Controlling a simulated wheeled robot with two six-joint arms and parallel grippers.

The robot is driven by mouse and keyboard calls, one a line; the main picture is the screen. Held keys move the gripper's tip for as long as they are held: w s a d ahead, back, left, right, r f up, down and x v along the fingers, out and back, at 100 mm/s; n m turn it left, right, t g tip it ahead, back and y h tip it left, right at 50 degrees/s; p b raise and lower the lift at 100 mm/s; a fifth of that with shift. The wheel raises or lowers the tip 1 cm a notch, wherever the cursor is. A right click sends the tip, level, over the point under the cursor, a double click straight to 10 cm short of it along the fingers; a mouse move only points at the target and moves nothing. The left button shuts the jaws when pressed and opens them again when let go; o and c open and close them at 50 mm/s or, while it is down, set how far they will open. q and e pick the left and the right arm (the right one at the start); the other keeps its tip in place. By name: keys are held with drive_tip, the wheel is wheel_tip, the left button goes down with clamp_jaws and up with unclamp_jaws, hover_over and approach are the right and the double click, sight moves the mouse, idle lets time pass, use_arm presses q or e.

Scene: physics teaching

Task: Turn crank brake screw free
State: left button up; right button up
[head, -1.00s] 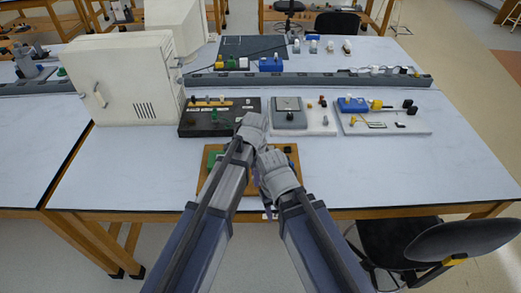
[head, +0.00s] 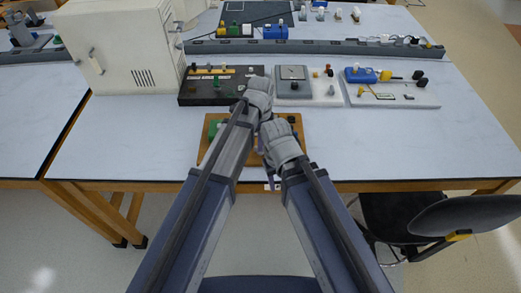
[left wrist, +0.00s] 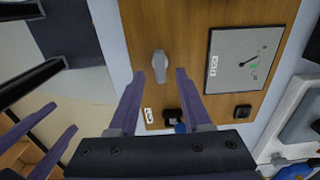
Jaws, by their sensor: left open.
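A wooden board (head: 206,149) lies near the front edge of the table. In the left wrist view its face (left wrist: 190,25) carries a grey winged screw (left wrist: 160,62) and a grey dial panel (left wrist: 240,62). My left gripper (left wrist: 159,75) is open, its purple fingertips apart on either side of the screw. I cannot tell how high they are above it. My right gripper (head: 268,178) is close by on the near right, and its two purple fingers show apart at the lower left of the left wrist view (left wrist: 40,138). My arms hide much of the board in the head view.
Behind the board stand a black panel (head: 197,99), a grey meter box (head: 291,88) and a white panel with blue and yellow parts (head: 392,97). A long grey rail (head: 310,47) lies farther back. A white cabinet (head: 121,50) stands left. The table's right side is clear.

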use_arm(q)
wheel_tip(320, 180, down, 3)
drive_tip(key=shift+f+b, duration=0.15)
drive_tip(key=shift+b, duration=0.95)
use_arm(e)
wheel_tip(320, 180, down, 3)
drive_tip(key=shift+f, duration=0.1)
use_arm(q)
clamp_jaws()
